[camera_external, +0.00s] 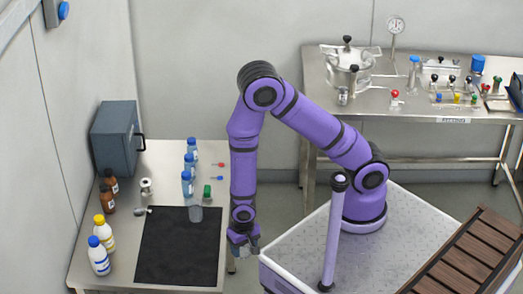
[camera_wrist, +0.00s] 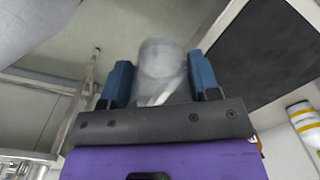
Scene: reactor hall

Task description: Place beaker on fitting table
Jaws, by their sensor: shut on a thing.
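My gripper (camera_external: 243,243) hangs low beside the right edge of the left table. In the wrist view its two blue fingers (camera_wrist: 160,80) are shut on a pale, see-through beaker (camera_wrist: 160,58). In the external view the beaker is too small and covered to make out clearly. The fitting table (camera_external: 437,114) is the steel table at the back right, with a label on its front edge that seems to read "FITTING". My gripper is well away from it, to the front left.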

